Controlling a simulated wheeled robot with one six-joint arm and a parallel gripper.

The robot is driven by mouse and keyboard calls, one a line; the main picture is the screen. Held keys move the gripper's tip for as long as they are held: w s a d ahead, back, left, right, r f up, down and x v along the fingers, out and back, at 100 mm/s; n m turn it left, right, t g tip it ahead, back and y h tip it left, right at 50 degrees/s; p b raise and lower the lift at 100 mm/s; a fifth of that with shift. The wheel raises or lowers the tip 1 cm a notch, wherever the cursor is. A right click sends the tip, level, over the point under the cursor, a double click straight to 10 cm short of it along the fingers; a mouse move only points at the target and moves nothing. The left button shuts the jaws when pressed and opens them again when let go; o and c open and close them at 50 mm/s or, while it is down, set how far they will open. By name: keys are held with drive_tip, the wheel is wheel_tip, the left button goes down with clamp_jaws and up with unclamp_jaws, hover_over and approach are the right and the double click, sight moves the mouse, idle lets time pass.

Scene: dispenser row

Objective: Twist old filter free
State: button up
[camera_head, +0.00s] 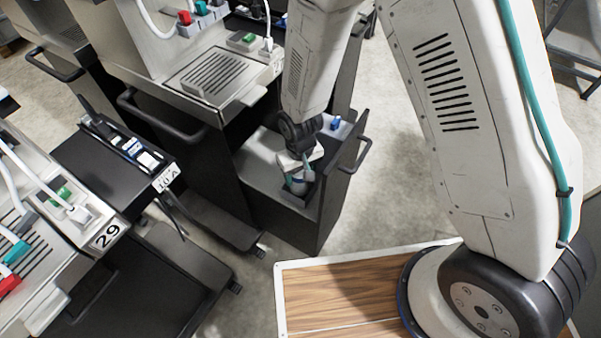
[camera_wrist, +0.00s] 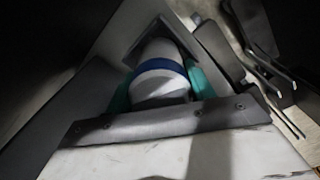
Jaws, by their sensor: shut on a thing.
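A white cylindrical filter with a blue band (camera_wrist: 158,82) sits between the teal finger pads of my gripper (camera_wrist: 161,86) in the wrist view. The pads press on its two sides. Its far end is by a grey square-edged piece (camera_wrist: 186,42); I cannot tell whether it is still seated there. In the head view, my gripper (camera_head: 300,178) points down into the open top of a dark low cabinet. Only a little of the white filter (camera_head: 298,187) shows between the fingers there.
The low cabinet (camera_head: 262,165) has a side handle (camera_head: 358,157), and a small blue-topped item (camera_head: 335,122) stands in its back corner. Dispensers with drip grilles (camera_head: 210,75) stand left and behind. Floor is clear right of the cabinet.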

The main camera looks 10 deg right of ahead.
drive_tip(key=m, duration=1.4)
drive_tip(key=o, duration=1.2)
